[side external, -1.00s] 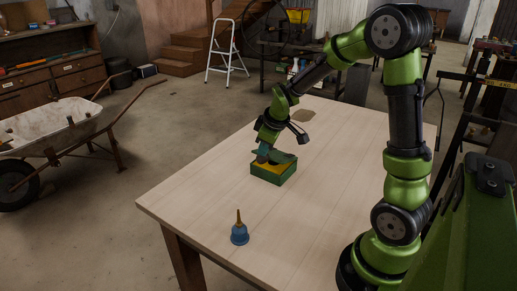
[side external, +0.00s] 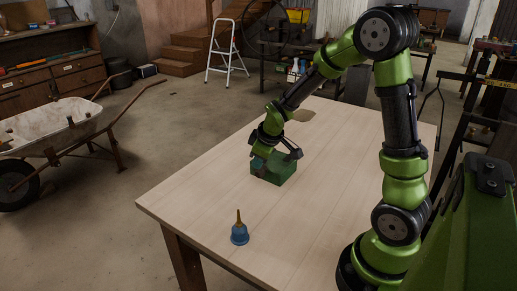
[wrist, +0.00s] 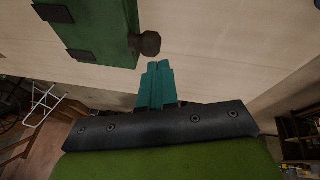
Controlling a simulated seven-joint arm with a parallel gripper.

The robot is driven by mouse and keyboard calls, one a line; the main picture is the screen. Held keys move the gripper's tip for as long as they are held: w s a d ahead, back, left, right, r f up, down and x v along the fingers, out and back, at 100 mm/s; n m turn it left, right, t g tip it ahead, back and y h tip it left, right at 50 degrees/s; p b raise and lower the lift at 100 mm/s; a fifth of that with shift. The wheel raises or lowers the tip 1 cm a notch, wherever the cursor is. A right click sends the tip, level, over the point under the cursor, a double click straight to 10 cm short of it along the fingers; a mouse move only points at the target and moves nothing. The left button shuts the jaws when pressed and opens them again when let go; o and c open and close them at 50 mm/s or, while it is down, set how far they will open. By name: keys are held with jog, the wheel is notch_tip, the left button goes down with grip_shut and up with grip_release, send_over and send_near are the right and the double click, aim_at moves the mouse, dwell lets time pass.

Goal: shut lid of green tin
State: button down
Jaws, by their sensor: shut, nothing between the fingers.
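The green tin (side external: 279,177) sits on the table, and my gripper (side external: 258,163) is low at its left side in the side external view. The lid looks down over the box and no yellow interior shows, but my wrist partly hides the top, so I cannot tell if it is fully closed. In the wrist view the green tin (wrist: 95,28) is at the upper left, with dark hinge-like pieces and a dark round knob (wrist: 147,43). My teal fingers (wrist: 156,68) are together and empty, their tips just below the knob; contact is unclear.
A blue bottle with a pointed brown top (side external: 239,234) stands near the front edge of the table (side external: 325,215). A flat tan piece (side external: 303,115) lies behind the tin. The table right of the tin is clear.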

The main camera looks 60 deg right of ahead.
jog(key=s+a+r+m+t+y, duration=0.2)
jog(key=s+a+r+m, duration=0.4)
jog(key=s+a+r, duration=0.9)
jog(key=shift+s+a+r+t+y, duration=0.25)
jog(key=shift+a+r+t+y, duration=0.2)
jog(key=shift+y, duration=0.45)
